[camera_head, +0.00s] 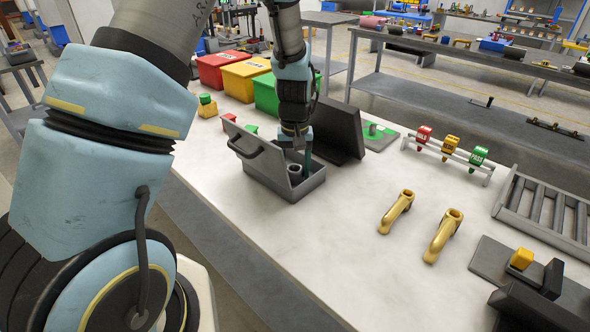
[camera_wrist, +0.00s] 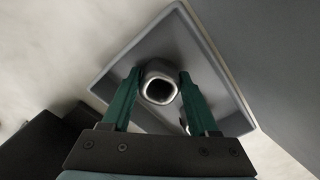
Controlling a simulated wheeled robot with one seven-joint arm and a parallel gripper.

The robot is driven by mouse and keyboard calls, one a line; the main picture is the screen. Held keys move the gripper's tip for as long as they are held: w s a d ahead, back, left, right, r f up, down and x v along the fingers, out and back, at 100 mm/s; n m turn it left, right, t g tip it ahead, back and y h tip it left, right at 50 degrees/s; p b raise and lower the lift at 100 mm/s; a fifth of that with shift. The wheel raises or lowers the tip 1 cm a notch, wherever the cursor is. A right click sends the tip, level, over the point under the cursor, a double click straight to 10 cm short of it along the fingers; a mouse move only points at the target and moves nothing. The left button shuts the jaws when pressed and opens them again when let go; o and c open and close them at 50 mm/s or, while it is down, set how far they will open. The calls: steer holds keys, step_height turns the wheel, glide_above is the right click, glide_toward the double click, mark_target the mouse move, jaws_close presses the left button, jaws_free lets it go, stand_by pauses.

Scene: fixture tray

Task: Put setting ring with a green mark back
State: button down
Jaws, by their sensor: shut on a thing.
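My gripper (camera_wrist: 160,78) is shut on a grey ring (camera_wrist: 159,91) with a rounded-square opening, one green finger on each side of it. No green mark shows on this ring. It is over or inside a grey open tray (camera_wrist: 118,58); I cannot tell whether it touches the floor. In the head view my gripper (camera_head: 302,163) points down into the grey tray (camera_head: 304,188), and the ring (camera_head: 294,170) shows beside the fingers. A second small pale piece (camera_wrist: 184,122) lies by the right finger, mostly hidden.
A dark upright panel (camera_head: 337,128) stands close behind my gripper. Red (camera_head: 215,70), yellow (camera_head: 243,80) and green bins stand at the back. A rack (camera_head: 446,158) holds coloured tags. Two brass parts (camera_head: 397,212) lie at right.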

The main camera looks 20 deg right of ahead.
steer(key=shift+f, duration=0.15)
steer(key=shift+c, duration=0.8)
jaws_free()
step_height(320, 180, up, 12)
steer(key=b, duration=0.2)
steer(key=shift+r, duration=0.2)
